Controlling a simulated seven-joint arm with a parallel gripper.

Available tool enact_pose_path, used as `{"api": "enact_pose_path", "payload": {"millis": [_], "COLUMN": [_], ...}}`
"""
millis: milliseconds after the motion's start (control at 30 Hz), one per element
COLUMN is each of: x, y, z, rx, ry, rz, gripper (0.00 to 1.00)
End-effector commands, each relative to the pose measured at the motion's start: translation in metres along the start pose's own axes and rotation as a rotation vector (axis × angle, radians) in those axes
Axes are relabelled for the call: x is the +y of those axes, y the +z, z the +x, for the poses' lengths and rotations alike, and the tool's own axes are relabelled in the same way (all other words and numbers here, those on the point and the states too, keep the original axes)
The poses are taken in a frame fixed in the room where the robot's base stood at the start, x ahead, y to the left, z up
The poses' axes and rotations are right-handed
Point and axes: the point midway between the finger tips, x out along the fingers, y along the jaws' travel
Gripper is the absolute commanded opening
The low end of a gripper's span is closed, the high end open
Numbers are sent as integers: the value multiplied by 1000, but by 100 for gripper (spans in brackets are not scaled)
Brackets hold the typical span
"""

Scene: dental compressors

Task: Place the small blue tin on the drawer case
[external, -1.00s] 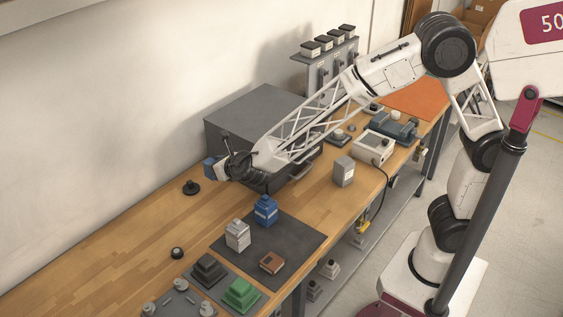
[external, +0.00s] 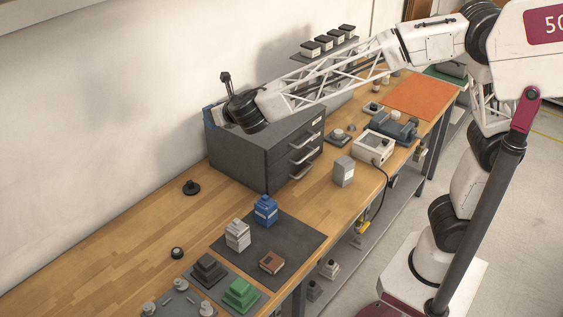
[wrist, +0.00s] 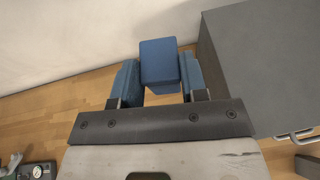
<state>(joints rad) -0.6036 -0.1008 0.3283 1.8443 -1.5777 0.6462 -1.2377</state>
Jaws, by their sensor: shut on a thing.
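The small blue tin (wrist: 160,62) is a plain blue block between the fingers in the wrist view. My gripper (wrist: 158,84) is shut on it, with a blue-padded finger on each side. In the external view my gripper (external: 212,116) is at the left end of the grey drawer case (external: 238,158), around the height of its top; the tin is hard to tell from the blue finger there. In the wrist view the case (wrist: 265,65) stands just right of the tin, which shows over the wall and bench, not over the case top.
A dark mat (external: 298,236) holds a blue bottle-like container (external: 265,210), a light grey container (external: 237,235) and a brown box (external: 272,263). A grey box (external: 344,171) stands right of the case. The wall (external: 100,90) is close behind my gripper.

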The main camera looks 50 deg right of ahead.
Motion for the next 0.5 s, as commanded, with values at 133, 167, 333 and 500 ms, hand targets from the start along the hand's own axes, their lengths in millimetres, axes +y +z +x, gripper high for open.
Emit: {"api": "enact_pose_path", "payload": {"millis": [133, 167, 333, 500], "x": [-27, -33, -75, -134], "y": [3, 3, 4, 0], "z": [1, 1, -1, -9], "rx": [-5, -6, -11, -14], "ry": [-83, -102, -238, -436], "rz": [44, 54, 121, 209], "gripper": [14, 14, 14, 14]}}
